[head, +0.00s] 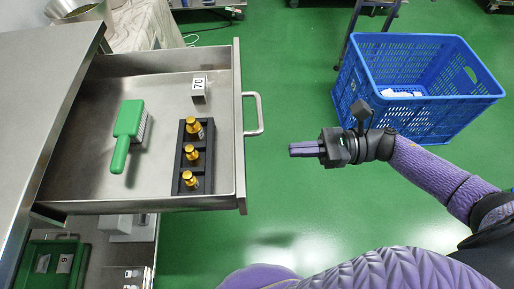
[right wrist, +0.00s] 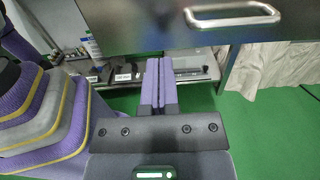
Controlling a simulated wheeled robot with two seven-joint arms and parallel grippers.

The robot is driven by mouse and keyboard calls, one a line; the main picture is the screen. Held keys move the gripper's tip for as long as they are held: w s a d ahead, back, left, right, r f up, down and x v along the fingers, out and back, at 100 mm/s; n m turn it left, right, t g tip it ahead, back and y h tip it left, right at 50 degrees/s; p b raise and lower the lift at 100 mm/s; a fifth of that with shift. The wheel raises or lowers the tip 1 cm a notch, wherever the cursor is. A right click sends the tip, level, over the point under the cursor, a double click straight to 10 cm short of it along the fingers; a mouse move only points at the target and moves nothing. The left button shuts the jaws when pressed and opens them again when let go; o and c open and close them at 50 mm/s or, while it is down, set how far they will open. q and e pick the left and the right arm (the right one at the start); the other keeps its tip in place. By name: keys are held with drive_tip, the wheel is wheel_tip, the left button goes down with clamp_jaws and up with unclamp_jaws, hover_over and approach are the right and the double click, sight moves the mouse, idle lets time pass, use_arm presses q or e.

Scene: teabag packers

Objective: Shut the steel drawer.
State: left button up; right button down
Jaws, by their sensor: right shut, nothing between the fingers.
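The steel drawer (head: 160,90) is pulled out from the steel cabinet (head: 40,75) on the left of the head view. Its bar handle (head: 259,114) is on the front panel, facing right; it also shows at the top of the right wrist view (right wrist: 235,15). My right gripper (head: 292,149) is shut and empty. It is to the right of the drawer front, a little nearer than the handle, pointing at the panel and apart from it. The right wrist view shows its fingers (right wrist: 158,62) together, below the drawer's front panel in the picture. My left gripper is not in view.
In the drawer lie a green brush (head: 128,122), a black holder (head: 178,181) with brass weights, and a block marked 70 (head: 199,86). A blue crate (head: 370,60) stands right, behind my right arm. Open shelves (head: 105,255) are below. Green floor is clear before the drawer.

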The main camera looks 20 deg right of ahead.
drive_tip(key=x, duration=0.8)
drive_tip(key=shift+b, duration=0.45)
drive_tip(key=shift+f, duration=0.1)
